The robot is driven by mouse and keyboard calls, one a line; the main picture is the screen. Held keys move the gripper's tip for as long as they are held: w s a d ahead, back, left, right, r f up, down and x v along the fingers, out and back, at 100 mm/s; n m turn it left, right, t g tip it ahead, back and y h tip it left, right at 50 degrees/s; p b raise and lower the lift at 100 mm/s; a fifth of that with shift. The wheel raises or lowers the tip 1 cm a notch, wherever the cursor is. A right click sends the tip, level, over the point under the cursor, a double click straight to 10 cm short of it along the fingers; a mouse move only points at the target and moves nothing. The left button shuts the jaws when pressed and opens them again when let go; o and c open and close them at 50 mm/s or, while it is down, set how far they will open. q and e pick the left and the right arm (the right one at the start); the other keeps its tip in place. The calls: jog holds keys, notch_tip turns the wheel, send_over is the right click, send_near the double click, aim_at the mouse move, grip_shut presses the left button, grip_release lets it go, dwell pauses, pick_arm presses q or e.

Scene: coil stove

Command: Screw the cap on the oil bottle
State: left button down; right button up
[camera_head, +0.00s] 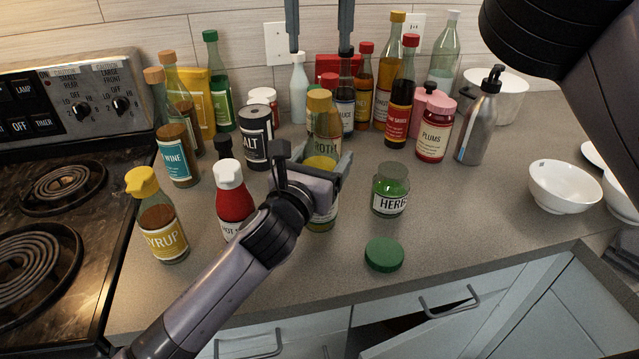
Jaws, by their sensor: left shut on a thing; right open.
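My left gripper (318,168) is shut around a yellow-topped jar or bottle (325,215) standing on the counter near the middle. Its label is mostly hidden, so I cannot tell whether it is the oil bottle. My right gripper (319,45) hangs at the top with its two dark fingers wide apart and empty, above the bottles at the back. A loose green cap (384,256) lies on the counter near the front edge. A clear jar labelled herbs (390,192) with green contents stands behind that cap. No bottle label reading oil is visible.
A broth bottle (325,132) stands right behind my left gripper. A red bottle (233,200), a syrup bottle (162,225) and a salt tin (256,140) stand left. A steel pump bottle (479,130) and white bowl (563,188) are right. The front right counter is clear.

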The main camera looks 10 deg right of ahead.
aim_at(320, 93)
jog(key=n, duration=2.8)
jog(key=shift+n, duration=0.3)
jog(key=shift+f, duration=0.1)
jog(key=shift+f, duration=3.9)
